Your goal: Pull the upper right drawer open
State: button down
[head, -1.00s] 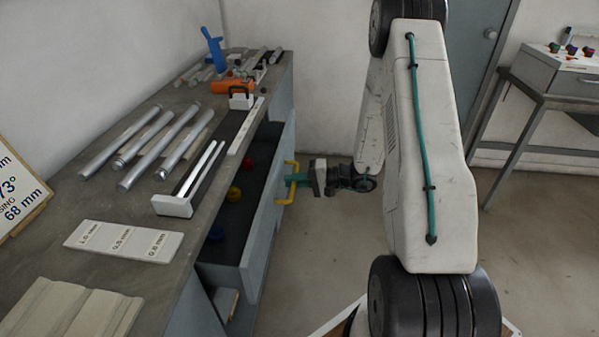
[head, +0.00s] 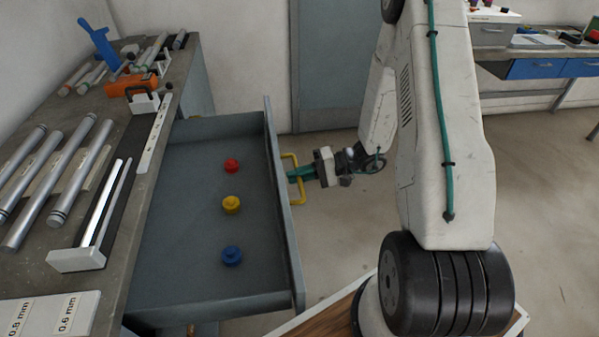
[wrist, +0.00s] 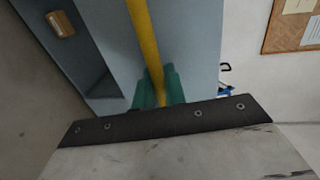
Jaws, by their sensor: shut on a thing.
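The drawer (head: 190,270) is pulled far out from under the workbench, and its grey inside shows. A yellow bar handle (head: 300,192) is on its front panel (head: 283,215). My gripper (head: 296,174) is shut on this handle, with its green fingers around the bar. In the wrist view the yellow handle (wrist: 143,40) runs between the green fingers (wrist: 158,88). A red knob-like piece (head: 232,165), a yellow one (head: 231,204) and a blue one (head: 232,256) stand in a row on the drawer floor.
The workbench top (head: 120,165) at left holds metal tubes, a slotted fixture (head: 78,258), an orange tool (head: 130,85) and a blue clamp-like tool (head: 98,42). Open floor (head: 340,230) lies right of the drawer. Another bench with blue drawers (head: 535,68) stands at the far right.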

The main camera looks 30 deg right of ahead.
jog(key=shift+d, duration=0.2)
jog(key=c, duration=1.5)
grip_release()
jog(key=shift+c, duration=0.2)
jog(key=shift+s, duration=0.1)
jog(key=v, duration=0.7)
jog(key=shift+d, duration=0.4)
jog(key=shift+s, duration=0.1)
